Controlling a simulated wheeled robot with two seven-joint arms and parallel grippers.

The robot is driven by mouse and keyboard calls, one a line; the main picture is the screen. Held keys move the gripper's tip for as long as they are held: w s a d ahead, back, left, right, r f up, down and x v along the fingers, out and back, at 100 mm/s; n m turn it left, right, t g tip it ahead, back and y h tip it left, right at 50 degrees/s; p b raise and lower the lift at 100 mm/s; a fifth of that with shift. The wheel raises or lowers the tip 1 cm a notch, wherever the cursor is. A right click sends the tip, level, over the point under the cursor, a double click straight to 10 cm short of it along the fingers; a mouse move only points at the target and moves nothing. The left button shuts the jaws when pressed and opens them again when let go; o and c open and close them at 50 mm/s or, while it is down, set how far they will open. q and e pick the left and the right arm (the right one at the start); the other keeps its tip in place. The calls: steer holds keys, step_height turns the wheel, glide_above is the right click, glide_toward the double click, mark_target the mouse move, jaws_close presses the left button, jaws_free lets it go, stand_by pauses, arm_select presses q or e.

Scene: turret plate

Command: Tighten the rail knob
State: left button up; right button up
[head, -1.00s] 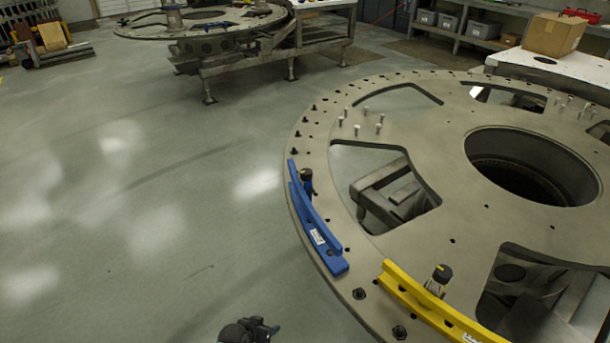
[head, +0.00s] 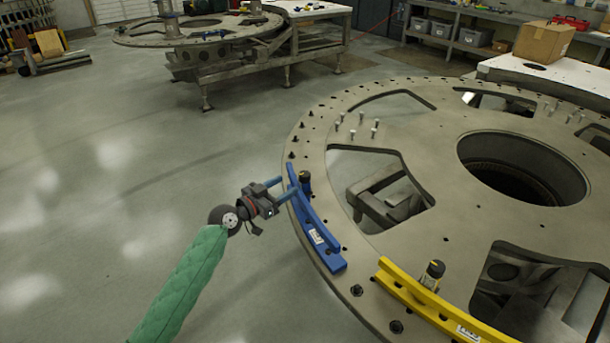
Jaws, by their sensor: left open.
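The round turret plate (head: 330,195) fills the right side of the head view. A blue rail (head: 318,236) lies along its left rim, with a black rail knob (head: 305,180) standing at its far end. A yellow rail (head: 408,291) lies nearer on the rim, with a second black knob (head: 433,270) beside it. My left gripper (head: 288,188) is at the outer side of the blue rail's far end, its two fingers apart and pointing toward the blue rail's knob. The fingertips are close to the rail; whether they touch it I cannot tell. My right gripper is not in view.
Several bolts (head: 352,133) stand on the plate, which has large cutouts and a round central hole (head: 520,165). A second turret plate (head: 200,30) stands on a bench behind. A cardboard box (head: 543,41) sits at the back right. The floor (head: 110,160) at left is clear.

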mark_target(300, 177)
arm_select(q)
steer(key=x, duration=0.2)
steer(key=shift+w+d+f, duration=0.15)
steer(key=shift+d+f, duration=0.05)
steer(key=shift+f, duration=0.05)
steer(key=shift+w+d+r+p, duration=0.25)
steer(key=shift+r+p, duration=0.05)
steer(key=shift+p, duration=0.4)
steer(key=p+x, duration=0.2)
steer(key=x, duration=0.2)
steer(key=shift+w+d+f, duration=0.2)
steer(key=shift+w+d, duration=0.25)
steer(key=shift+d, duration=0.05)
steer(key=shift+w+d+f, duration=0.1)
steer(key=shift+w+d, duration=0.1)
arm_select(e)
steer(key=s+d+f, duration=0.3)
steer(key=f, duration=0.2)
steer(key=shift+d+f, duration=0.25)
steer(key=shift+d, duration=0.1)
arm_select(q)
steer(key=c, duration=0.9)
steer(key=shift+c, duration=0.2)
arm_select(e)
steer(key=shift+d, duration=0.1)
